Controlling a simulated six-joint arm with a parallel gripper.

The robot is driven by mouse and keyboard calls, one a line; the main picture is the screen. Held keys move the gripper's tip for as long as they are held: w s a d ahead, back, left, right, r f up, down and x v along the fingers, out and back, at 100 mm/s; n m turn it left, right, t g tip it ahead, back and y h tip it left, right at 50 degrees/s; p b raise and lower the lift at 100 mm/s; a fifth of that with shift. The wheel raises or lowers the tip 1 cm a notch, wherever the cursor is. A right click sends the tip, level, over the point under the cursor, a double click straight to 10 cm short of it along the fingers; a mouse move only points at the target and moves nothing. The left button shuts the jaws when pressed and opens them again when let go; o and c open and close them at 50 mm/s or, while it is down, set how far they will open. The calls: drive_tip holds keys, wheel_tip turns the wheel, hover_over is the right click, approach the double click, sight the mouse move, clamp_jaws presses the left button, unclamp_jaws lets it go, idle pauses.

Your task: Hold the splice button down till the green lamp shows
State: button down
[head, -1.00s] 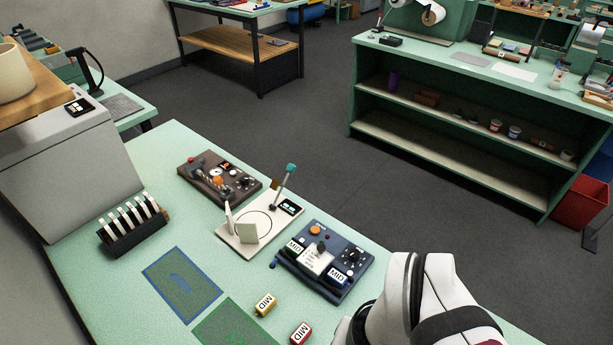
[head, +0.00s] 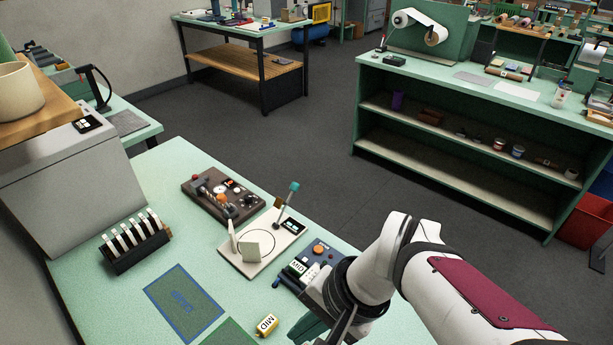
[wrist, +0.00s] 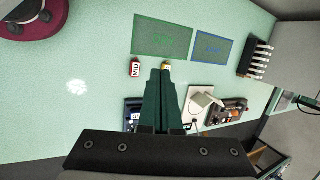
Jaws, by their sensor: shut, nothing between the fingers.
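Three small control panels stand on the pale green bench. The brown panel (head: 222,194) carries an orange button and a lever. The cream panel (head: 262,243) has upright plates, a teal-tipped lever and a small dark display. The blue panel (head: 319,262) shows an orange button (head: 319,250), partly hidden by my arm. I cannot tell which control is the splice button, and I see no lamp clearly lit green. My gripper (wrist: 163,72) is shut and empty, over the bench by the yellow MID block (head: 267,325). Its fingers partly hide the blue panel (wrist: 131,112) in the wrist view.
A red MID block (wrist: 135,68) lies left of the fingertips in the wrist view. Green and blue outlined mats (head: 183,303) lie flat on the bench. A black rack (head: 136,244) of white pieces stands at the left. A green shelf unit (head: 470,120) is across the floor.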

drive_tip(key=w+a+m+t+y, duration=0.2)
drive_tip(key=w+m, duration=0.1)
drive_tip(key=w, duration=0.6)
drive_tip(key=m+t+h, duration=0.3)
drive_tip(key=m+t, duration=0.2)
drive_tip(key=m, duration=0.6)
hover_over(322, 251)
wheel_tip(322, 251, down, 10)
drive_tip(key=shift+f, duration=0.15)
drive_tip(key=shift+f, duration=0.1)
drive_tip(key=shift+f, duration=4.3)
drive_tip(key=shift+f, duration=0.1)
drive_tip(key=shift+f, duration=0.3)
